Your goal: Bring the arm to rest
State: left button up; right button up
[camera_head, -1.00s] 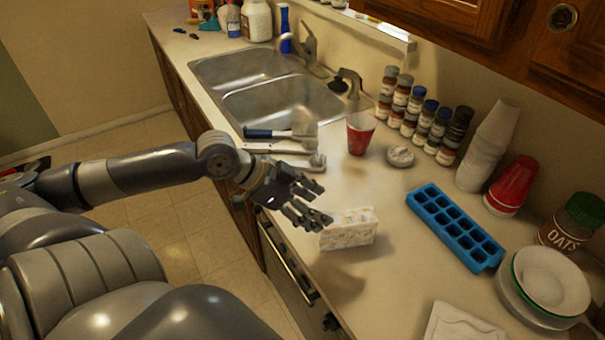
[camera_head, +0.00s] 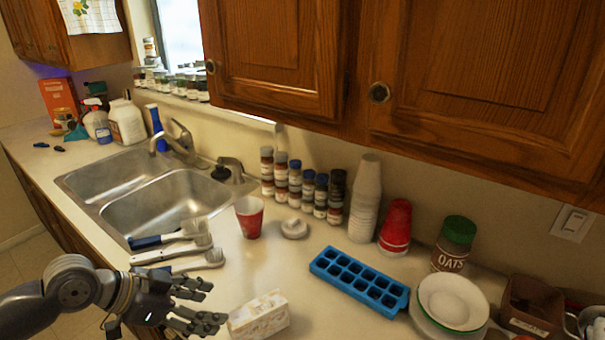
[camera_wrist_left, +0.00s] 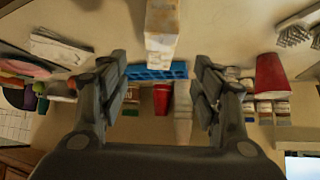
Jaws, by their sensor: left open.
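My left gripper (camera_head: 210,306) is open at the front of the counter, with its fingers pointing right toward a white patterned box (camera_head: 258,316). The box lies on the counter just beyond the fingertips. In the left wrist view the two fingers of my left gripper (camera_wrist_left: 160,88) are spread wide with nothing between them. The box (camera_wrist_left: 162,30) shows there ahead of the gap, apart from the fingers. My left arm comes in from the lower left. My right gripper is not in either view.
Brushes (camera_head: 178,240) lie behind the gripper, by the sink (camera_head: 150,200). A red cup (camera_head: 249,218), a blue ice tray (camera_head: 358,282), spice jars (camera_head: 300,185), stacked cups (camera_head: 365,200), an oats jar (camera_head: 453,245) and bowls (camera_head: 450,302) crowd the counter. Wooden cabinets (camera_head: 470,85) hang above.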

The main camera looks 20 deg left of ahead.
pick_arm(q)
jog(key=s+f+n+y, duration=0.1)
jog(key=s+f+y, duration=0.1)
jog(key=s+f, duration=0.5)
jog(key=s+d+f+n+g+y, duration=0.3)
jog(key=s+d+f+n+y, duration=0.15)
jog(key=s+d+f, duration=0.4)
notch_tip(320, 180, down, 28)
jog(key=d+f+g+b, duration=0.1)
jog(key=b, duration=0.1)
jog(key=s+a+f+g+b, duration=0.1)
jog(key=s+a+f+b, duration=0.1)
jog(key=s+f, duration=1.5)
notch_tip(320, 180, down, 3)
jog(key=shift+s+a+r+g+b, duration=0.1)
jog(key=shift+s+a+g+b, duration=0.05)
jog(key=shift+a+g+b, duration=0.25)
